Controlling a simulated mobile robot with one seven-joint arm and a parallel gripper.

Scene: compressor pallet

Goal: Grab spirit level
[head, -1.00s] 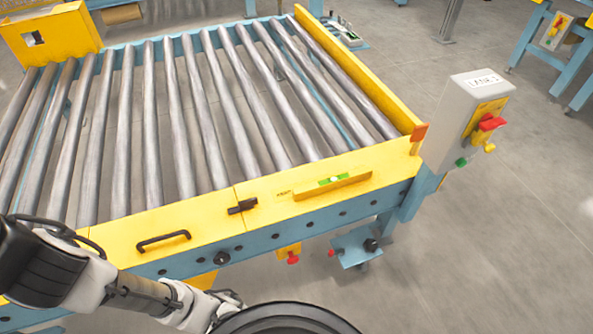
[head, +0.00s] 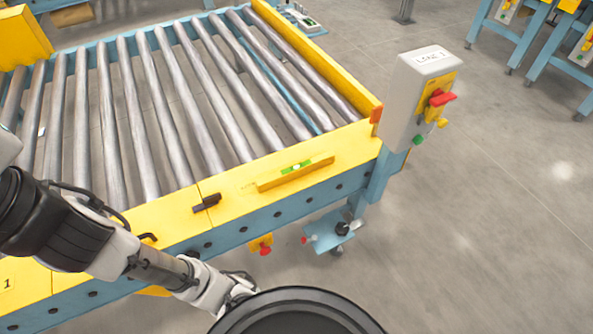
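The spirit level (head: 295,173) is a short yellow bar with a green vial window. It lies on the yellow front ledge (head: 228,190) of the roller conveyor, near the right end of the ledge. My arm reaches in from the left edge of the head view, in front of the conveyor. The arm's far end is at the bottom middle, left of and nearer than the level and apart from it. My gripper's fingers cannot be made out there, next to a dark round shape at the bottom edge.
A dark latch (head: 206,202) sits on the ledge left of the level. A grey control box (head: 421,88) with red and green buttons stands at the conveyor's right corner. Metal rollers (head: 170,95) fill the conveyor bed behind. Open grey floor (head: 480,230) lies to the right.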

